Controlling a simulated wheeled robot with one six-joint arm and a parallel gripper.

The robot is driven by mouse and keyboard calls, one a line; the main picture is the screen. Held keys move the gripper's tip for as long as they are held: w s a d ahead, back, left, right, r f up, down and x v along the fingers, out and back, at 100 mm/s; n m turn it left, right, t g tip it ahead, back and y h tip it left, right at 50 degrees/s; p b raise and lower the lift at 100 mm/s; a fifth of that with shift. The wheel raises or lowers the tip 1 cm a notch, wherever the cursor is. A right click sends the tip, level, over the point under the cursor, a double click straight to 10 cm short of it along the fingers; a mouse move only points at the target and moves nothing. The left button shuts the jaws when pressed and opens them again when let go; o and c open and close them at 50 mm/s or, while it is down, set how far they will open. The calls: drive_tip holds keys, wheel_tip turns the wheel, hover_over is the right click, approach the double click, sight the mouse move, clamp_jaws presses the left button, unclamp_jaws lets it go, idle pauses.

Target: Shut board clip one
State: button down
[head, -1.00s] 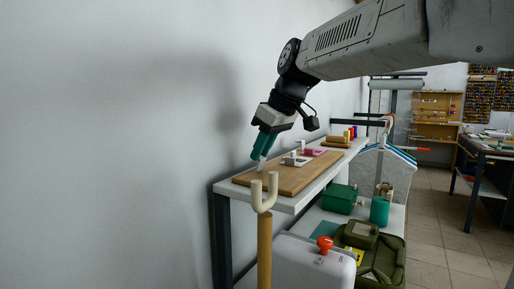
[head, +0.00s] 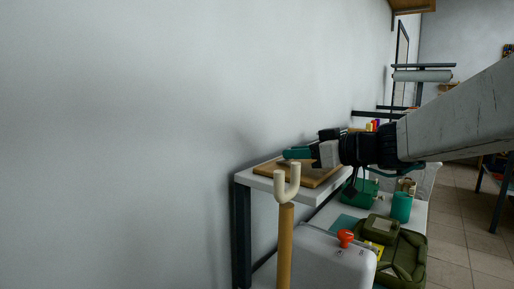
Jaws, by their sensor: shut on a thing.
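The wooden board (head: 266,173) lies on the white top of a shelf unit against the wall. My gripper (head: 290,155) is low over the board, lying nearly level with its teal fingers pointing left. It is shut on board clip one, though the clip itself is too small and too covered by the fingers to make out. The wrist and fingers hide the middle and far part of the board, including the small pale and pink parts there. I cannot see how far the clip is closed.
A cream two-pronged fork on a wooden pole (head: 286,215) stands in front of the shelf. Below are a grey case (head: 320,258) with a red knob (head: 346,237), olive boxes (head: 382,228) and a green cylinder (head: 401,207). The wall is close behind the board.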

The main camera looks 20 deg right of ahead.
drive_tip(key=shift+s+d+f+t+y, duration=0.1)
drive_tip(key=shift+s+f+t+y, duration=0.1)
drive_tip(key=shift+f+t+y, duration=0.4)
drive_tip(key=shift+r, duration=0.15)
drive_tip(key=c, duration=1.2)
unclamp_jaws()
drive_tip(key=shift+c, duration=0.2)
drive_tip(key=shift+v, duration=3.95)
